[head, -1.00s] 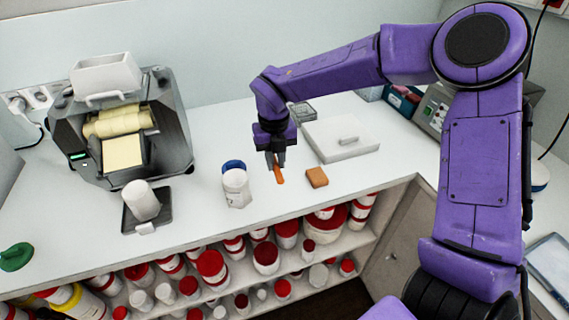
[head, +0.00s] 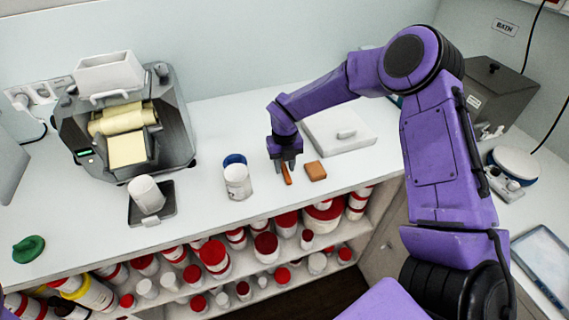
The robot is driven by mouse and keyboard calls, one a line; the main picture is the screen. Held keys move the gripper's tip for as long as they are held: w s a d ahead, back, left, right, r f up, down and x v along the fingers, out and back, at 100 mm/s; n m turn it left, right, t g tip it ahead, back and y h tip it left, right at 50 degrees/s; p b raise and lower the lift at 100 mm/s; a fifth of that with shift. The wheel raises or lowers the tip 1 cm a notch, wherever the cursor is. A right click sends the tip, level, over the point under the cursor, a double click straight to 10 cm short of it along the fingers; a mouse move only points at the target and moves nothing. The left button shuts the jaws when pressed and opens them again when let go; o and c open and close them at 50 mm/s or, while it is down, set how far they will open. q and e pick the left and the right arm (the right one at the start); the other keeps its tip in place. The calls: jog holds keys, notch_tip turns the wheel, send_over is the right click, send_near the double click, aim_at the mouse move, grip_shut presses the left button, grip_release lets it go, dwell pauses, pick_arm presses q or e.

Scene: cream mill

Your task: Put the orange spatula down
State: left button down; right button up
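The orange spatula (head: 288,176) is a small narrow orange piece at my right gripper (head: 286,164), over the front part of the white counter (head: 215,205). The gripper points down, and its fingers appear shut on the spatula's upper end. The spatula hangs nearly upright, slightly tilted. I cannot tell whether its lower end touches the counter. My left gripper is not in view.
An orange-brown block (head: 316,171) lies just right of the spatula. A white jar (head: 237,182) stands to the left. A white lidded slab (head: 338,133) lies behind. A roller mill (head: 125,125) is at left. Shelves below the counter hold several red-lidded jars.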

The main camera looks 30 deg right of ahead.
aim_at(284, 168)
jog(key=shift+o, duration=0.3)
notch_tip(284, 168, up, 4)
jog(key=b, duration=0.2)
jog(key=shift+w+f+b, duration=0.1)
jog(key=shift+f+b, duration=0.15)
jog(key=shift+b, duration=0.15)
notch_tip(284, 168, up, 7)
jog(key=shift+b, duration=0.35)
